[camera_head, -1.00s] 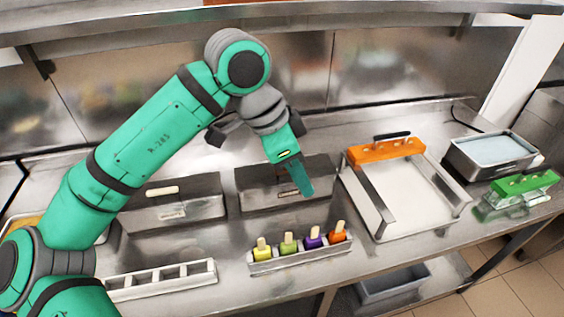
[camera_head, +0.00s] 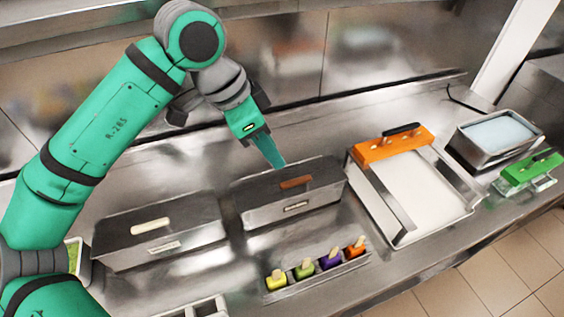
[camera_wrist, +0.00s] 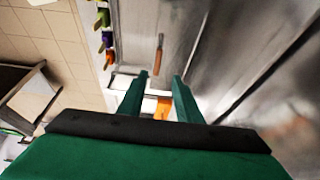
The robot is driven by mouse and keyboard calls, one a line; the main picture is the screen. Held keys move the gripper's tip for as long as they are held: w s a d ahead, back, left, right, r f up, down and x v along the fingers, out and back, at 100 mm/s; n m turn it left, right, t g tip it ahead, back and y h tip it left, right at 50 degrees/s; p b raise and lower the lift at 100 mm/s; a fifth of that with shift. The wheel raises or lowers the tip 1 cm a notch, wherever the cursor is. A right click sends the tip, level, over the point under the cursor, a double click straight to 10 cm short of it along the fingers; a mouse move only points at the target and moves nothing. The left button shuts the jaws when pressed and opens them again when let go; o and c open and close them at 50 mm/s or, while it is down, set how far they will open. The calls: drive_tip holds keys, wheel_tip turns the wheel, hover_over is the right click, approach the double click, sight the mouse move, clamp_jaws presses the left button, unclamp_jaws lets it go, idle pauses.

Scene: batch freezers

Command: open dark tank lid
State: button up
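The tank with the brown handle (camera_head: 296,183) is a steel box with a dark flat lid (camera_head: 262,187), in the middle of the head view. Its lid is on. The handle also shows upright beyond my fingertips in the wrist view (camera_wrist: 160,42). My gripper (camera_head: 277,160) is at the tank's back edge in the head view, apart from the handle. In the wrist view its two fingers (camera_wrist: 160,77) are spread with nothing between them. Whether the fingers touch the lid cannot be told.
A similar tank with a cream handle (camera_head: 150,226) stands to the left. A mold rack with several coloured pops (camera_head: 317,268) sits in front. A steel basin (camera_head: 492,139) and a green mold (camera_head: 532,168) are farther right.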

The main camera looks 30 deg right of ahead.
sight(295, 181)
drive_tip(key=x, duration=0.6)
drive_tip(key=s+x, duration=0.1)
drive_tip(key=x, duration=0.2)
drive_tip(key=shift+d+f, duration=0.25)
drive_tip(key=shift+w+d+f, duration=0.1)
drive_tip(key=shift+d+f, duration=0.1)
drive_tip(key=shift+f, duration=0.3)
clamp_jaws()
